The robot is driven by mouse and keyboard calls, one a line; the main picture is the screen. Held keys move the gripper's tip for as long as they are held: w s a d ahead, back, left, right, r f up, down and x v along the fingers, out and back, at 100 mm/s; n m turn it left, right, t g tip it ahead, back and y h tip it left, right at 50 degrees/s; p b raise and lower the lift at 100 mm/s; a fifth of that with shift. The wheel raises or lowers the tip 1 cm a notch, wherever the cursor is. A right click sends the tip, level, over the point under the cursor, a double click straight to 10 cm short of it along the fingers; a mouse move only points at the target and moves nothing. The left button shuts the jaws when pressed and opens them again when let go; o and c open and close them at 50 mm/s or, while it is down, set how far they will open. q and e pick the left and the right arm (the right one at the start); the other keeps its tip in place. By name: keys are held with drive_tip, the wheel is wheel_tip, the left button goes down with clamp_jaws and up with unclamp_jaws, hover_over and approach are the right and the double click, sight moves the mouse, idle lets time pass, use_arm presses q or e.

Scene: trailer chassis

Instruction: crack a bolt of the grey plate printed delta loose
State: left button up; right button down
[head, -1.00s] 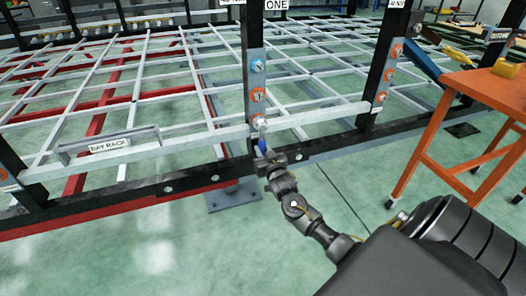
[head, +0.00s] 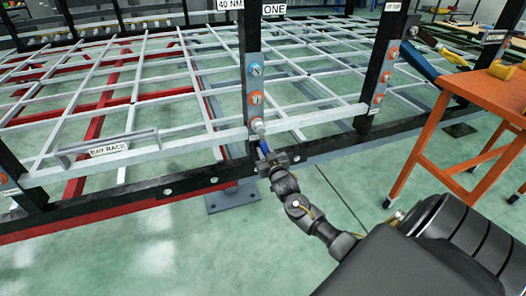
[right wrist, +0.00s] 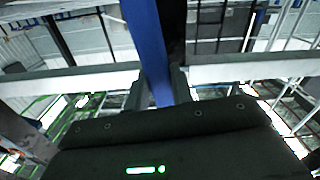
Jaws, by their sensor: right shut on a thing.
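A grey plate (head: 254,88) is fixed on the black post labelled ONE. It carries a blue-ringed bolt (head: 256,70), an orange-ringed bolt (head: 255,98) and a silver fastener or tool head (head: 257,126) at its lower end. The word delta is not readable on any plate. My right gripper (head: 266,159) is shut on a blue-handled tool (head: 263,145); the blue handle also shows in the right wrist view (right wrist: 146,45). The tool reaches up to the plate's lower end; whether it sits on a bolt there is too small to tell. My left gripper is not in view.
Another plate (head: 382,77) with orange-ringed bolts is on the post to the right. A pale grid frame labelled BAY RACK (head: 110,150) spreads behind the black front rail (head: 190,180). An orange table (head: 480,90) stands at the right. The floor in front is open.

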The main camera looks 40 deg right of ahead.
drive_tip(key=shift+d, duration=0.1)
idle(0.3)
drive_tip(key=shift+s+d+r+n+p, duration=0.15)
drive_tip(key=shift+d+r+n+p, duration=0.15)
drive_tip(key=shift+n+p, duration=0.25)
drive_tip(key=shift+s+d+f+n, duration=0.1)
drive_tip(key=shift+d+n, duration=0.3)
drive_tip(key=shift+n, duration=0.05)
drive_tip(key=shift+p, duration=0.3)
drive_tip(key=shift+s+d+r+n+p, duration=0.1)
drive_tip(key=shift+d+r+n+p, duration=0.15)
drive_tip(key=shift+n+p, duration=0.15)
drive_tip(key=shift+s+d+r+n+p, duration=0.15)
drive_tip(key=shift+d+n+p, duration=0.15)
drive_tip(key=shift+d+n, duration=0.15)
